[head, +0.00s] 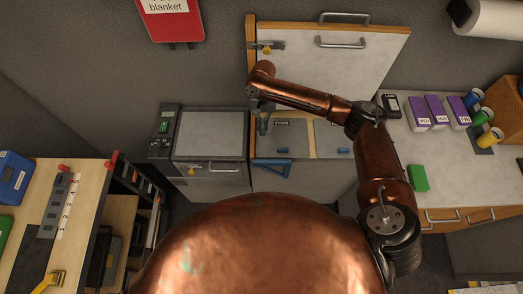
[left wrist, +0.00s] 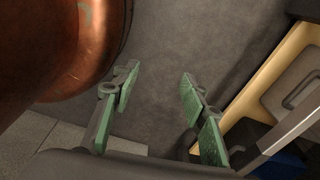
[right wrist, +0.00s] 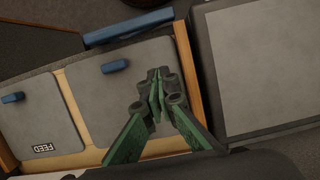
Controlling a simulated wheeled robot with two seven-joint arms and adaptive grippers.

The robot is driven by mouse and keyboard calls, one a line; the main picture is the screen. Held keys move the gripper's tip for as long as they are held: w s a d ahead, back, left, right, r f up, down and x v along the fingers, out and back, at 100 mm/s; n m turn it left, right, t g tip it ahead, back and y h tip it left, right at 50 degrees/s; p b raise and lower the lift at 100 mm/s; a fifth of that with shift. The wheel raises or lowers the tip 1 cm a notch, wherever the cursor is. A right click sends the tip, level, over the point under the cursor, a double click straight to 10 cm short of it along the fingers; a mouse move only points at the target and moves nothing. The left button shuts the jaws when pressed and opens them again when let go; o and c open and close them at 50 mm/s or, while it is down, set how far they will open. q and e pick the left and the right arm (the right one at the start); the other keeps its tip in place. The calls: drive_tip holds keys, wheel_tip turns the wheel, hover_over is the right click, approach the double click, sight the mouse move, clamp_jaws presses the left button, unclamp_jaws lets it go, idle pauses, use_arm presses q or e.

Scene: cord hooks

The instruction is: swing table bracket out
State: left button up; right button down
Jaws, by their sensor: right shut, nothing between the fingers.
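A blue bracket (head: 272,168) with a triangular outline shows at the front of the wood-edged cabinet, below its top edge. In the right wrist view a blue bar, which looks like the same bracket (right wrist: 128,27), lies along the outside of that edge. My right gripper (head: 262,128) is shut and empty above the cabinet top, near its left side. My left gripper (left wrist: 158,88) is open and empty over grey floor, outside the head view.
Two grey lids with blue tabs (right wrist: 115,67) fill the cabinet top. A white panel (head: 335,65) stands raised behind. A grey-topped unit (head: 209,135) adjoins at left. The right counter (head: 400,150) holds purple boxes and cups. A wooden bench (head: 85,205) is at left.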

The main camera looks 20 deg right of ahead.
sight(262, 157)
drive_tip(key=b+x, duration=0.1)
drive_tip(key=x, duration=0.9)
drive_tip(key=shift+a, duration=0.1)
drive_tip(key=s, duration=0.1)
drive_tip(key=s+a, duration=0.1)
drive_tip(key=s, duration=0.1)
drive_tip(key=shift+p, duration=0.3)
use_arm(q)
drive_tip(key=shift+s+a+f, duration=0.15)
drive_tip(key=shift+s+f, duration=0.05)
drive_tip(key=shift+s, duration=0.7)
use_arm(e)
drive_tip(key=shift+s+a, duration=0.1)
drive_tip(key=shift+s, duration=0.3)
use_arm(q)
drive_tip(key=shift+w+r, duration=0.1)
drive_tip(key=shift+w, duration=0.1)
